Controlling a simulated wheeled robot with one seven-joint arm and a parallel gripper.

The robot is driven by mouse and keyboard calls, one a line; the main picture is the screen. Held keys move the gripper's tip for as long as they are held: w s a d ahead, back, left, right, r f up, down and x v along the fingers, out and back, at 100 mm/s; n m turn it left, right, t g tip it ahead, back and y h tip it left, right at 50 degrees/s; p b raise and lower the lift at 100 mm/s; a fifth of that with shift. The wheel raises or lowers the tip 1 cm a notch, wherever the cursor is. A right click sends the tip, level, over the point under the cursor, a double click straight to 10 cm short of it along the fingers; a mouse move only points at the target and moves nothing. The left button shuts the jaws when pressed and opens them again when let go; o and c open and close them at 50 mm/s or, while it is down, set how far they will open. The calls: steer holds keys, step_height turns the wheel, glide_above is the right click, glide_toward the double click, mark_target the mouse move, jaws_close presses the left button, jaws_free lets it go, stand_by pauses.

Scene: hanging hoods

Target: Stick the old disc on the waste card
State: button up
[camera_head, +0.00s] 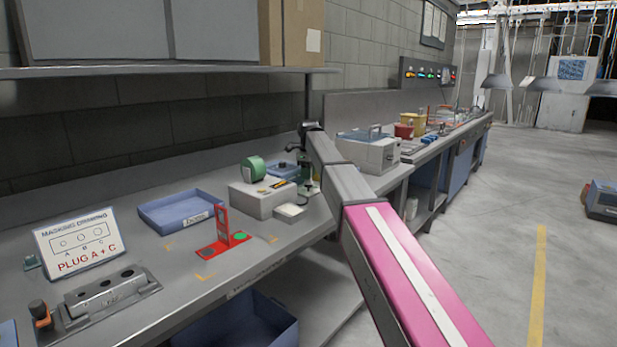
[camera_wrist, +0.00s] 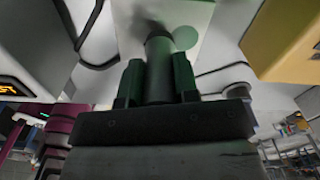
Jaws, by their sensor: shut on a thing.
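My gripper (camera_wrist: 157,82) has two green fingers shut on a dark grey cylinder (camera_wrist: 158,62). The cylinder's far end meets or hangs over a pale card-like surface (camera_wrist: 135,12). A dark patch at that end could be a disc or a shadow; I cannot tell which. A pale green round spot (camera_wrist: 186,42) shows beside it. In the head view my gripper (camera_head: 309,188) is beyond the grey box, partly hidden by my arm. A red stand (camera_head: 222,222) on the bench has a green disc (camera_head: 240,236) and a dark round spot (camera_head: 208,253) on its base. I cannot identify the waste card surely.
A grey box (camera_head: 262,198) and a small pale block (camera_head: 289,213) stand close to my gripper, with a green roll (camera_head: 253,169) behind. A blue tray (camera_head: 181,211), a masking drawing sign (camera_head: 80,244) and a metal fixture (camera_head: 106,299) are at left. A grey case (camera_head: 368,152) stands right.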

steer(key=shift+r, duration=2.95)
